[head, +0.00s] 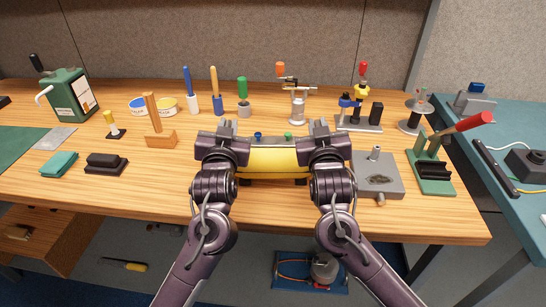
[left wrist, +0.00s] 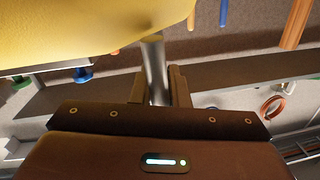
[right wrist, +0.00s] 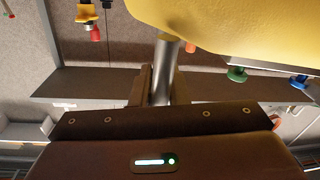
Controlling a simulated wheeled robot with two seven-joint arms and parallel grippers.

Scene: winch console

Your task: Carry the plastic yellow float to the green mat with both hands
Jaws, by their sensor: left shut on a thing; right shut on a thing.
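The yellow float (head: 273,161) is between my two grippers at the front middle of the wooden table, its ends hidden behind them. It fills the top of the left wrist view (left wrist: 80,32) and of the right wrist view (right wrist: 245,25). My left gripper (head: 223,130) is shut on a metal bar (left wrist: 155,70) at the float's left end. My right gripper (head: 320,130) is shut on a similar metal bar (right wrist: 165,70) at its right end. The float looks about level; I cannot tell its height over the table. The green mat (head: 20,146) lies at the table's far left, cut by the picture edge.
Between float and mat stand an orange-brown wooden holder (head: 160,139), a black block (head: 106,163), a teal block (head: 59,164) and a small yellow-handled stamp (head: 114,126). A grey plate (head: 378,180) is close on the right. Several tools stand behind. The table front left of my arms is clear.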

